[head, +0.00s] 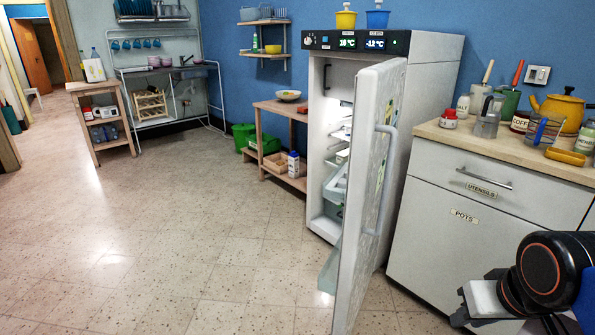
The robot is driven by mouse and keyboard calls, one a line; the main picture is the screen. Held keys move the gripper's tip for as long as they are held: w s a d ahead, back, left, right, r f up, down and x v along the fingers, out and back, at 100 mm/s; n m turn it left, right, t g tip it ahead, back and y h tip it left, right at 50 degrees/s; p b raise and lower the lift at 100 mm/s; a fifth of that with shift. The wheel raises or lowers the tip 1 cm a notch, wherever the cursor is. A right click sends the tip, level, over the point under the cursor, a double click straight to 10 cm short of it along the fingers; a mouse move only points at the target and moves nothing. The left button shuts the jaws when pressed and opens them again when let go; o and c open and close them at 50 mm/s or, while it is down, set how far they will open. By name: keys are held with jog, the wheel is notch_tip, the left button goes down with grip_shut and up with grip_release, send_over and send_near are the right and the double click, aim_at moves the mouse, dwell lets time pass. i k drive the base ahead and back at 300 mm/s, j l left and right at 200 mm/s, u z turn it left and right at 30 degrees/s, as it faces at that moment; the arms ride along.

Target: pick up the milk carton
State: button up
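A small white and blue carton (293,165), which may be the milk carton, stands upright on the lower shelf of a wooden side table (277,107) left of the fridge. Its label is too small to read. The fridge (398,140) is open, with its door (362,200) swung out toward me; the door hides much of the inside. My gripper (466,318) is at the lower right, in front of the cabinet and far from the carton. Its fingers are partly out of frame, so I cannot tell whether it is open or shut.
The open door stands between my gripper and the side table. A white drawer cabinet (480,245) with jars and pots is at the right. A wooden cart (103,122) is at the left. The tiled floor (170,240) is clear left of the door.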

aim_at(293, 156)
jog(key=i+j+u, duration=0.3)
jog(key=j+u, duration=0.15)
jog(key=j, duration=0.15)
jog(key=i+j+u, duration=1.2)
jog(key=u, duration=0.15)
jog(key=i+z, duration=0.35)
jog(key=i+j+z, duration=0.1)
jog(key=i+z, duration=0.2)
jog(key=i, duration=0.25)
jog(key=i+j+z, duration=0.2)
jog(key=i+z, duration=0.15)
jog(key=i+l+z, duration=0.2)
jog(key=i+z, duration=0.75)
jog(key=i+j+z, duration=0.1)
jog(key=i+z, duration=0.4)
jog(key=i+l, duration=0.15)
jog(key=i, duration=0.25)
jog(key=i+l, duration=0.15)
jog(key=i, duration=0.25)
jog(key=i+l+z, duration=0.1)
jog(key=i, duration=0.3)
